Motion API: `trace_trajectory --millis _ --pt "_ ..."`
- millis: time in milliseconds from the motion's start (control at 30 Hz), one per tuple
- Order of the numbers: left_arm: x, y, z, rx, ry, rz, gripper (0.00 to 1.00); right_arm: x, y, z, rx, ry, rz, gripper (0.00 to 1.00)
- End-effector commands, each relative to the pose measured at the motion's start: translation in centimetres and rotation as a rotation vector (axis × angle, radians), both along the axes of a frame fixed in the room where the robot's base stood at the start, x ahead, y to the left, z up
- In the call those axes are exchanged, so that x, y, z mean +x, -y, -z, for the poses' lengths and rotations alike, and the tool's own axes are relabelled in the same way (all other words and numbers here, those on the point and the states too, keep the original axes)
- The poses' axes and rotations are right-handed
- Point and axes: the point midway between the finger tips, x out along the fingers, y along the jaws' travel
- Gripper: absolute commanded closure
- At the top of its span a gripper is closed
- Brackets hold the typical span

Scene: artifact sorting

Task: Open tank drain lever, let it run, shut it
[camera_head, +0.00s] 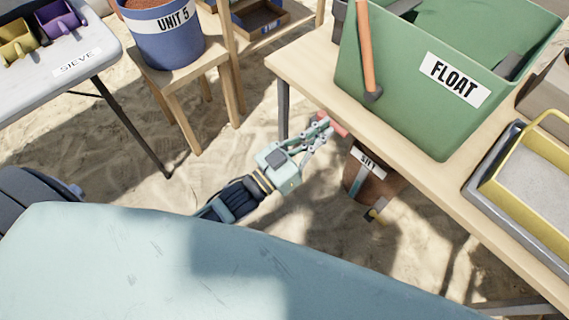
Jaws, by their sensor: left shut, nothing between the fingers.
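The green tank (408,95) labelled FLOAT stands on the wooden table at the upper right. A long orange lever (366,48) runs upright along its near left wall, with a dark grey round end at the bottom. My left gripper (322,127) is at the table's left edge, below and left of the lever and apart from it. Its fingers are shut with nothing held. A small red piece shows at the fingertips; I cannot tell what it belongs to. A brown bucket (362,187), its label partly hidden, stands on the sand under the table. My right gripper is out of view.
The wooden table (300,75) overhangs the bucket. A yellow-handled tray (490,190) sits on its right end. A blue UNIT 5 bucket (165,45) stands on a stool (190,80). A SIEVE table (95,55) is at left. Open sand (130,165) lies between.

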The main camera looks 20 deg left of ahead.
Motion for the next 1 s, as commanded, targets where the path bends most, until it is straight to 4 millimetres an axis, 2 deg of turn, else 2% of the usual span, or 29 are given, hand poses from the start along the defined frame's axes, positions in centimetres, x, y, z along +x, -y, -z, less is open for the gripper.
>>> trace_trajectory --millis 300,500,833,1000 --pt "-6.1 -3.0 1.5 0.002 -0.006 -0.001 1.00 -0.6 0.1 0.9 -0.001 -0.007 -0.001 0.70" --pt "-8.3 -4.1 1.9 0.001 -0.003 -0.001 1.00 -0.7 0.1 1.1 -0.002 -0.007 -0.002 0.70" --pt "-8.8 -4.3 1.9 0.002 -0.003 -0.003 1.00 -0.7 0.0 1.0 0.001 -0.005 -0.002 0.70" --pt "-7.6 -4.4 2.8 0.047 -0.087 -0.046 1.00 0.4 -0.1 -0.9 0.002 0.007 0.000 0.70"
